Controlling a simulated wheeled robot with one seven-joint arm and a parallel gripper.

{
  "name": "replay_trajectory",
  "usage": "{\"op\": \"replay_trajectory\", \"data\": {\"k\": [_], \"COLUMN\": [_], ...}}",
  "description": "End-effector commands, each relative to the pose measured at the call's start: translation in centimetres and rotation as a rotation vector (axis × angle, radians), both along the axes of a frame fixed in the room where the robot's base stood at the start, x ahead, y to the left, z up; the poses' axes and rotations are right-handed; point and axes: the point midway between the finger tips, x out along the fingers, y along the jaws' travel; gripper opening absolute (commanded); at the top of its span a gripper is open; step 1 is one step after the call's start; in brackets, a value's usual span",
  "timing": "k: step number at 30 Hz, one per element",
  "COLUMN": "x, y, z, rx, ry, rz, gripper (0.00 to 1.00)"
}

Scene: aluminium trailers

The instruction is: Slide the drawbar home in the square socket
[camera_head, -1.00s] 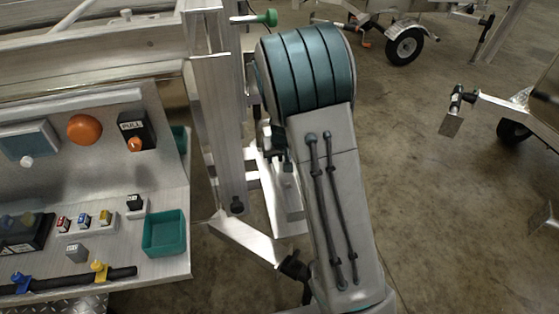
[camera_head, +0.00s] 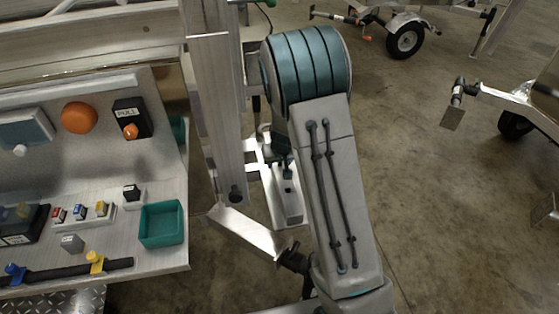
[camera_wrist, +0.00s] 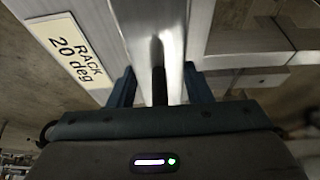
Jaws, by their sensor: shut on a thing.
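In the wrist view my gripper (camera_wrist: 160,82) has its two blue fingers on either side of a bright aluminium bar (camera_wrist: 150,20). It is shut on this bar, which I take to be the drawbar. A short dark rod stands in front of the bar between the fingers. A label reading "RACK 20 deg" (camera_wrist: 72,50) is on metal left of the bar. In the head view my arm hides most of the gripper and its grip. I cannot make out the square socket, or how far the bar is in it.
In the head view an aluminium upright (camera_head: 213,110) stands just left of my arm. A control panel with an orange button (camera_head: 79,117) and a teal bin (camera_head: 161,225) is farther left. Other trailers (camera_head: 404,38) stand at the back right. Concrete floor is open at right.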

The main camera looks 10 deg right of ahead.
Motion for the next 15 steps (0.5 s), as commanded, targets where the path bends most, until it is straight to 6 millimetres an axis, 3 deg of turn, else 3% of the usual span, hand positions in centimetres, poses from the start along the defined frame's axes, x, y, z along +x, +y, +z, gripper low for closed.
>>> {"op": "replay_trajectory", "data": {"k": [1,2,4,15], "x": [0.16,0.0,0.0,-0.01], "y": [-0.02,0.0,0.0,0.0], "z": [-0.07,-0.27,-0.16,-0.18], "rx": [0.0,0.0,0.0,0.0], "ry": [-0.005,0.0,0.0,0.0], "rz": [-0.001,0.0,0.0,0.001], "gripper": [0.0,0.48,0.67,0.67]}}
